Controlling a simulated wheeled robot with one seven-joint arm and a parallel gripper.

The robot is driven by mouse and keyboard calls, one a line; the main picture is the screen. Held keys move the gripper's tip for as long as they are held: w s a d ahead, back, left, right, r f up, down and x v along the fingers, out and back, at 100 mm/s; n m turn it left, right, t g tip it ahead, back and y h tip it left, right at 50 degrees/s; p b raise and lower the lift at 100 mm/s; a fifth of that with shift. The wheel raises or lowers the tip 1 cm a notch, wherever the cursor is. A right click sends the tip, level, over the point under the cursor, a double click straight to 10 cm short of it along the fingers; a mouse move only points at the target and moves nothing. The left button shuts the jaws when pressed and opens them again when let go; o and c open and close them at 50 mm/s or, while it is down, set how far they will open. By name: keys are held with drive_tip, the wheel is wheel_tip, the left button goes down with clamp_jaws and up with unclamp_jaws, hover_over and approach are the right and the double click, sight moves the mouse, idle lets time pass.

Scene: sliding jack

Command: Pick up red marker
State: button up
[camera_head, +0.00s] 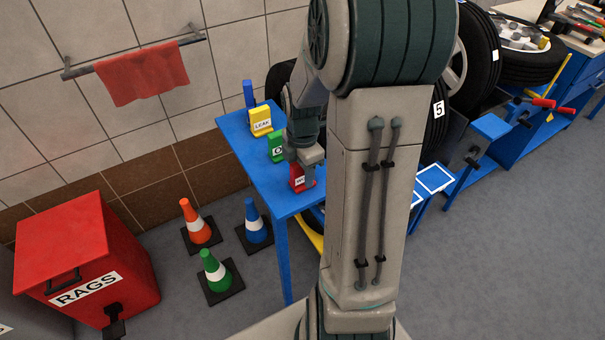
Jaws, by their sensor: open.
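The red marker (299,183) is a small upright block with a white label. It stands near the front end of a narrow blue table (287,206). My gripper (306,165) is right at the red marker and points down over it. It is open, and its fingers cover part of the marker's top and side. I cannot tell whether the fingers touch it.
A green marker (276,150), a yellow marker labelled LEAK (262,125) and a blue marker (248,94) stand in a row behind. Orange (194,219), blue (254,217) and green (213,269) cones stand on the floor left. My arm hides the table's right side.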

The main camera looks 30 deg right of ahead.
clamp_jaws()
